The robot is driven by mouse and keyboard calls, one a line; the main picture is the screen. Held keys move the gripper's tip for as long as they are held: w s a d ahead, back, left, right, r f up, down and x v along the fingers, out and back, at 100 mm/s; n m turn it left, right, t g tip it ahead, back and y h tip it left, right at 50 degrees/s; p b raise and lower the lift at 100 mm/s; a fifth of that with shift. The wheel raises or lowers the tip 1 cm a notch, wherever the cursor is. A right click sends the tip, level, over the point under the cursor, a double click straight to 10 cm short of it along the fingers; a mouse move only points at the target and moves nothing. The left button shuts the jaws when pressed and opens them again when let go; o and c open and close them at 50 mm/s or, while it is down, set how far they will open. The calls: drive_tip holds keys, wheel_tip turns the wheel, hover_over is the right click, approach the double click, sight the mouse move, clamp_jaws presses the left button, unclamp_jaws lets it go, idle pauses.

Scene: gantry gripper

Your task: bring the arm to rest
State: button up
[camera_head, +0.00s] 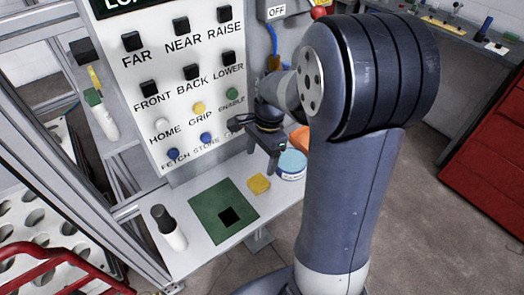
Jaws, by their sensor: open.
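My arm stands at the right of the view, its large grey-blue joint and upper link covering much of the scene there. My gripper (262,146) hangs in front of the lower right of the white button panel (178,112), above the narrow shelf (205,260). Its dark fingers are apart and I see nothing held between them. Part of the wrist is hidden behind the big joint. The panel has black buttons labelled FAR, NEAR, RAISE, FRONT, BACK and LOWER, and coloured ones below, including HOME, GRIP, ENABLE and FETCH.
A green plate with a dark square hole (208,203), a yellow block (259,184), a blue-topped tub (291,164) and a black-capped white bottle (168,228) are on the shelf. A red cabinet (490,150) stands right. Metal frame posts and a red rail are left.

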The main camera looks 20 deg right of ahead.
sight(257, 182)
drive_tip(key=shift+d+r, duration=0.1)
drive_tip(key=shift+r, duration=0.7)
drive_tip(key=shift+f, duration=0.1)
drive_tip(key=f, duration=0.4)
drive_tip(key=a+f, duration=0.1)
drive_tip(key=f, duration=0.7)
drive_tip(key=shift+s+a+f+b, duration=0.2)
drive_tip(key=shift+a+f+b, duration=0.1)
drive_tip(key=shift+a, duration=0.1)
wheel_tip(257, 182, up, 3)
drive_tip(key=shift+f, duration=0.1)
drive_tip(key=shift+r, duration=0.5)
